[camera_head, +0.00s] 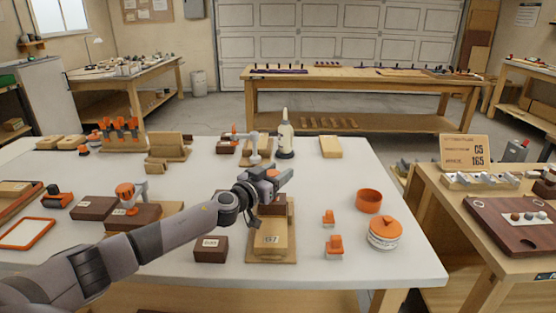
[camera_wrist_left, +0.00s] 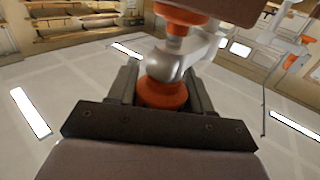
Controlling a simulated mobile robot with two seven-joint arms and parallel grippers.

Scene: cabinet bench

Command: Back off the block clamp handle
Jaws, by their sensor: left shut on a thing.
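My left gripper (camera_head: 278,180) is above the wooden block labelled 67 (camera_head: 270,238) and the dark brown block (camera_head: 272,207) behind it, on a light wooden board (camera_head: 270,261). A little orange of the handle (camera_head: 272,172) shows at the jaws. In the left wrist view, my left gripper (camera_wrist_left: 163,88) is shut around the orange handle (camera_wrist_left: 162,94), with a finger on either side. A silver clamp arm (camera_wrist_left: 166,63) joins it, with another orange part (camera_wrist_left: 180,18) beyond. The gripper hides much of the clamp. My right gripper is in neither view.
Another clamp with an orange knob (camera_head: 126,190) stands at left. A white bottle (camera_head: 285,137) stands behind the gripper. An orange ring-shaped cup (camera_head: 369,201) and an orange-lidded round container (camera_head: 384,234) stand at right.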

